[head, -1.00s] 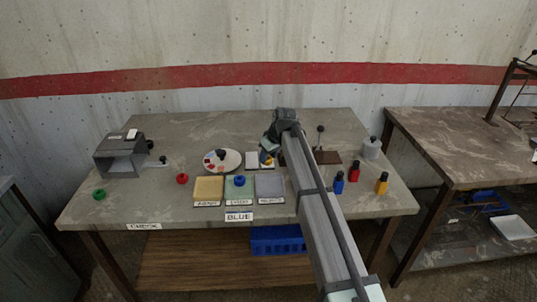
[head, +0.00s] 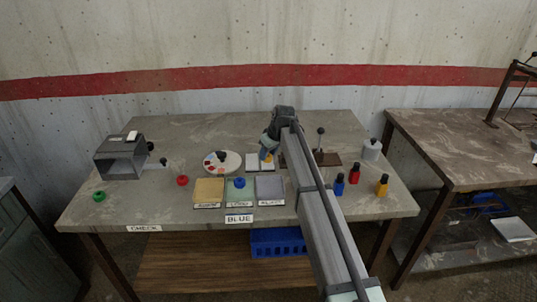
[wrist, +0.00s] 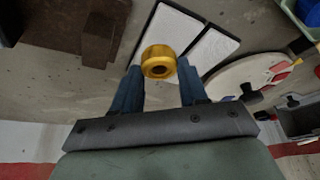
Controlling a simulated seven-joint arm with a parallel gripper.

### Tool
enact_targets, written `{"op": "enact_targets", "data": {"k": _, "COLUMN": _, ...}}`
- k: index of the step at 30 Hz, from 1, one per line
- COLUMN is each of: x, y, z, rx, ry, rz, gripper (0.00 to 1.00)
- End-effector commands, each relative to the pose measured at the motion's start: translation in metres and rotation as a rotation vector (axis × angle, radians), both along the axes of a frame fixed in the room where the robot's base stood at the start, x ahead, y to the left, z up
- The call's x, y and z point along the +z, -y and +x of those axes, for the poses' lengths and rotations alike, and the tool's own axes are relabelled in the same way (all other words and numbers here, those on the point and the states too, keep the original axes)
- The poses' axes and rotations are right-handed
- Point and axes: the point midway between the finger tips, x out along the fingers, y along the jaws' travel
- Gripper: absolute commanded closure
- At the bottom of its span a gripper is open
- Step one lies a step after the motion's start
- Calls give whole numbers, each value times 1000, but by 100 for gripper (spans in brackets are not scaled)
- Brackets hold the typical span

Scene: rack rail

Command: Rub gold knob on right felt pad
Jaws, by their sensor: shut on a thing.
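In the head view the gold knob (head: 266,155) shows below my gripper (head: 267,153). Two white felt pads lie side by side. The right felt pad (head: 269,166) is under or just behind the knob and partly hidden; it is the left one in the wrist view (wrist: 168,34). The left felt pad (head: 252,162) is clear. I cannot tell whether the knob touches the pad.
A round palette (head: 222,167) stands left of the pads. In front are a yellow tray (head: 208,190), a green tray with a blue knob (head: 239,182) and a grey tray (head: 270,187). Bottles (head: 354,172) and a brown lever base (head: 330,158) stand right of my arm.

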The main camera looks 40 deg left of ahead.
Motion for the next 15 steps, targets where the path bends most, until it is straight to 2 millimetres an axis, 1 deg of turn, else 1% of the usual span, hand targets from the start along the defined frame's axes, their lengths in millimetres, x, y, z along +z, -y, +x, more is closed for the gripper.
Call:
{"op": "enact_targets", "data": {"k": 9, "x": -1, "y": -9, "z": 9, "rx": 0, "ry": 0, "rz": 1, "gripper": 100}}
{"op": "enact_targets", "data": {"k": 15, "x": -1, "y": -11, "z": 11, "rx": 0, "ry": 0, "rz": 0, "gripper": 100}}
